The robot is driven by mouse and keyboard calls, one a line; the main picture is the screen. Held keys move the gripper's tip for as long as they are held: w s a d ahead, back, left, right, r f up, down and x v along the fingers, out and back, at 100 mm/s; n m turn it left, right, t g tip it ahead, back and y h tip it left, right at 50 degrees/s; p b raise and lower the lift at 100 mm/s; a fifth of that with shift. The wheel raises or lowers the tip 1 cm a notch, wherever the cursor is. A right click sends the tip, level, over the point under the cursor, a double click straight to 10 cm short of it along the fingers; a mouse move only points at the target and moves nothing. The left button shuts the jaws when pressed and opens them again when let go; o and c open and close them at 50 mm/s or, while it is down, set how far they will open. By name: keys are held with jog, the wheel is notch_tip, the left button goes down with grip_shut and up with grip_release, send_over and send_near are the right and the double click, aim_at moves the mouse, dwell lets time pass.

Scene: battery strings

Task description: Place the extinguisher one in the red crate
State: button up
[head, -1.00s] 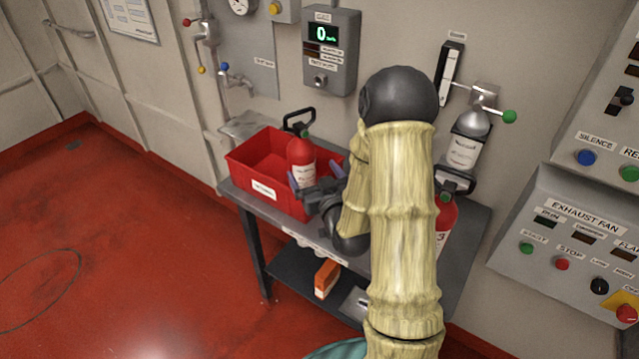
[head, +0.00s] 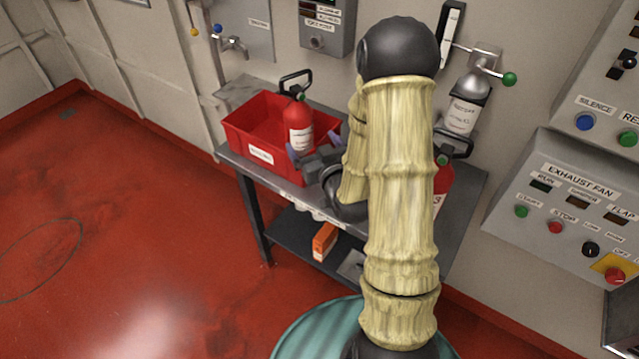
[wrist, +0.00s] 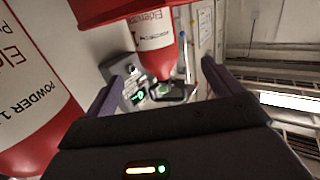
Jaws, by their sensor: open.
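The red crate (head: 262,155) stands on the dark bench's left part. A red extinguisher (head: 298,122) with a white label and black handle stands upright inside it, at its right side; I cannot read its number. My gripper (head: 318,150) is open at the crate's front right, its purple fingers near this extinguisher. In the wrist view, my open fingers (wrist: 158,85) show with an upside-down extinguisher (wrist: 153,45) beyond them and a large one (wrist: 30,95) close at the left. A second extinguisher (head: 442,182), its label showing "3", stands right, partly hidden by my arm.
The bench (head: 228,88) has a lower shelf with an orange box (head: 325,241). A wall-mounted cylinder (head: 466,100) and green-knobbed valve are behind the bench's right end. A control panel (head: 560,215) juts out at right. Open red floor lies left.

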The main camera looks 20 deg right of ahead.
jog(key=s+a+g, duration=0.2)
jog(key=s+g, duration=0.5)
jog(key=s, duration=0.2)
jog(key=s+a+g+h, duration=0.1)
jog(key=s+a+g, duration=0.2)
jog(key=s+g, duration=0.4)
jog(key=s, duration=0.3)
jog(key=shift+a+f+m+g, duration=0.15)
jog(key=shift+f+m+g, duration=0.05)
jog(key=shift+m+g, duration=0.1)
